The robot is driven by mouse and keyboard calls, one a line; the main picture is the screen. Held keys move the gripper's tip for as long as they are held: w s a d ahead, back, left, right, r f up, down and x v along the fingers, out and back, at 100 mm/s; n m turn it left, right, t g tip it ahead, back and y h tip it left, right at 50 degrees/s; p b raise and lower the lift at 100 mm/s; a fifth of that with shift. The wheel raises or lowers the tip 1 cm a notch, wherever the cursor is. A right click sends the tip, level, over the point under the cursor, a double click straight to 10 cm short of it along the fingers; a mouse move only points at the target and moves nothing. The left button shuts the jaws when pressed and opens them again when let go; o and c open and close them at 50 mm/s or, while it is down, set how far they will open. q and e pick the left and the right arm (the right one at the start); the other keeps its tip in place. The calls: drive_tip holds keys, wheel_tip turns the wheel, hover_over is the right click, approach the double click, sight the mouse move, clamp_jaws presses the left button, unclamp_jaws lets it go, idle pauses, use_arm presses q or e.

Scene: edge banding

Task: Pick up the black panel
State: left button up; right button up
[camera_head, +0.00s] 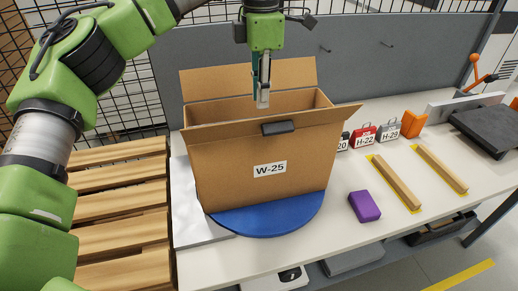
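My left gripper (262,98) points straight down over the open cardboard box (235,165) marked W-25. Its fingers are seen nearly edge-on, at the level of the box's opening, so I cannot tell whether they are open or shut. The inside of the box is mostly hidden by its front wall. A black flat slab (487,128) lies at the far right of the table, well away from the gripper; I cannot tell if it is the black panel. A small dark piece (278,127) sits on the box's front flap. My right gripper is not in view.
The box stands on a blue round plate (270,220) on the white table (290,252). A purple block (364,206), two wooden bars (398,184) (442,168) and small red (363,138) and grey cases lie to the right. Wooden slats (120,210) are at left. A grey back wall stands behind.

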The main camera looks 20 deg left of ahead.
use_arm(q)
drive_tip(key=shift+f+p, duration=0.7)
drive_tip(key=shift+f, duration=0.15)
wheel_tip(320, 180, down, 2)
drive_tip(key=shift+f+p, duration=0.2)
drive_tip(key=shift+p, duration=0.2)
drive_tip(key=shift+f, duration=0.5)
drive_tip(key=shift+d, duration=0.1)
drive_tip(key=shift+c, duration=0.4)
clamp_jaws()
drive_tip(key=shift+w, duration=0.1)
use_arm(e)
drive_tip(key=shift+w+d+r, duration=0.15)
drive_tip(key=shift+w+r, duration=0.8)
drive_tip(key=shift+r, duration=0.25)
